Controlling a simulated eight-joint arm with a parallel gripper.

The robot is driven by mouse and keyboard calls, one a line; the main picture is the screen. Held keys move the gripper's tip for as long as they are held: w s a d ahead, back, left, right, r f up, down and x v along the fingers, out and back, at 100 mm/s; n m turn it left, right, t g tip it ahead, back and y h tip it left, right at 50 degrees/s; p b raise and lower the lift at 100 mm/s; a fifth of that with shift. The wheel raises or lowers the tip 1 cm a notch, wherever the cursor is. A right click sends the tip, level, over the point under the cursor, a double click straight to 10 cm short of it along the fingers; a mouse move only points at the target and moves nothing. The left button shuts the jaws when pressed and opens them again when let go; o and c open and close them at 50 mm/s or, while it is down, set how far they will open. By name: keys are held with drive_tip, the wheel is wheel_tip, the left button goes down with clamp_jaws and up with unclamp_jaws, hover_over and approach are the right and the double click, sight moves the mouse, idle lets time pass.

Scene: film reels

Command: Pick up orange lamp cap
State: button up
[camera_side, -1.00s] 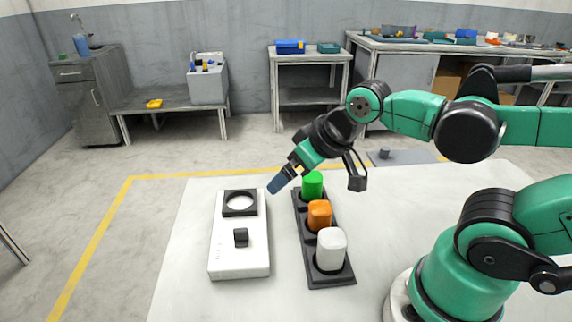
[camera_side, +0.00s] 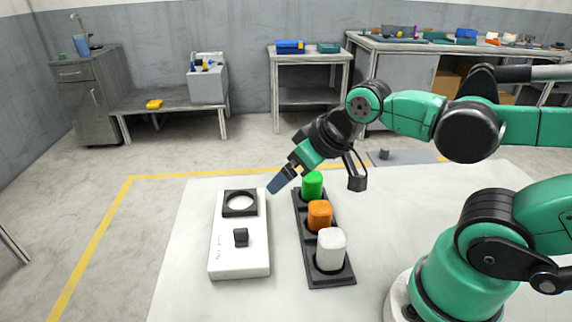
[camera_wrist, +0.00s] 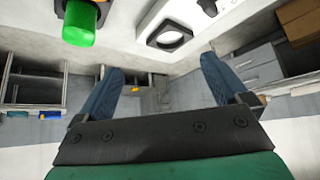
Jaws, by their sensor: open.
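The orange lamp cap (camera_side: 319,215) stands upright in the middle slot of a black holder (camera_side: 331,281) on the white table. A green cap (camera_side: 312,184) stands behind it and a white cap (camera_side: 331,248) in front of it. My gripper (camera_side: 277,185) is open and empty, above the table to the left of the green cap and apart from the caps. In the wrist view my open fingers (camera_wrist: 158,85) have nothing between them. The green cap (camera_wrist: 79,24) shows at the top left there, with a sliver of orange at the top edge.
A white box (camera_side: 226,262) with a black-rimmed round opening (camera_side: 240,212) and a black knob (camera_side: 240,238) lies left of the holder. The table's front left is clear.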

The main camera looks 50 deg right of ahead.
drive_tip(key=shift+o, duration=0.5)
drive_tip(key=n+g, duration=0.6)
hover_over(321, 206)
drive_tip(key=f, duration=0.4)
drive_tip(key=shift+w+a+f, duration=0.25)
drive_tip(key=shift+w+a, duration=0.05)
drive_tip(key=shift+a, duration=0.1)
drive_tip(key=shift+s+d+f+n+g, duration=0.25)
drive_tip(key=shift+d+f+n+g, duration=0.15)
drive_tip(key=shift+g, duration=0.2)
drive_tip(key=shift+f, duration=2.8)
drive_tip(key=c, duration=1.4)
